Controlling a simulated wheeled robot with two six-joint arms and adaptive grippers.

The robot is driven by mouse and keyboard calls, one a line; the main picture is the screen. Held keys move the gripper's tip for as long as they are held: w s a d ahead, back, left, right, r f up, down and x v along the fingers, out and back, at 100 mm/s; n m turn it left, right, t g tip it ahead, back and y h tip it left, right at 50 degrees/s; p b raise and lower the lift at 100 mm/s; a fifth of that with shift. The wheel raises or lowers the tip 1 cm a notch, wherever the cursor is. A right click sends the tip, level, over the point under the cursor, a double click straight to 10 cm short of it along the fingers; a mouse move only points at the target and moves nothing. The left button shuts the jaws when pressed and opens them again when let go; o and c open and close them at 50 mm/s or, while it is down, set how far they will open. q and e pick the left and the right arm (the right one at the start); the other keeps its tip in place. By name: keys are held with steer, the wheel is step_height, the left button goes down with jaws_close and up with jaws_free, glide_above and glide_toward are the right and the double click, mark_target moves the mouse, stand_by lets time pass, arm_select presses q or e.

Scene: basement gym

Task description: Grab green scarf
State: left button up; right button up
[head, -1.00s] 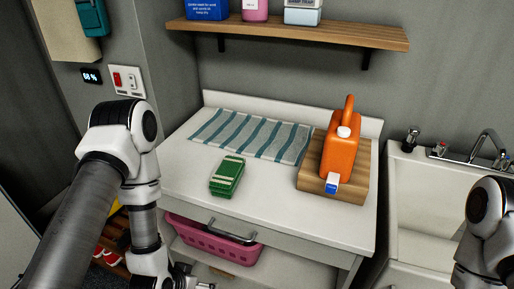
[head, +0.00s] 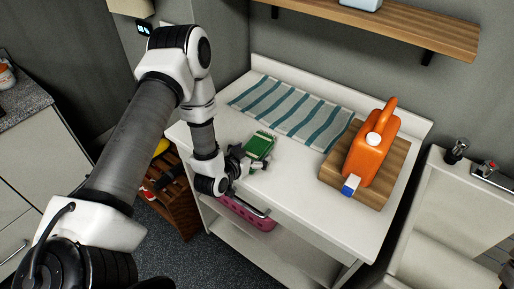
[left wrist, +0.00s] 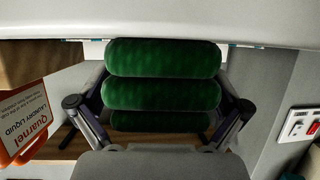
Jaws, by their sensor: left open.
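The green scarf (head: 261,145), folded with pale bands, lies on the white counter (head: 208,133) near its front left edge. My left gripper (head: 246,158) is low over the counter at the scarf's near side. In the left wrist view the folded scarf (left wrist: 160,93) fills the middle as stacked green rolls. The open fingers stand on either side of it; whether they touch it I cannot tell. My right gripper is not in view.
An orange jug (head: 371,150) stands on a wooden board (head: 333,170) at the counter's right. A striped cloth (head: 290,107) lies along the back. A pink basket (head: 251,214) sits below the counter top. A wooden shelf (head: 400,27) hangs above.

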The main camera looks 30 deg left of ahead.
arm_select(q)
steer(key=shift+s+a, duration=0.1)
steer(key=shift+a, duration=0.05)
steer(key=c, duration=1.2)
steer(key=shift+r, duration=0.1)
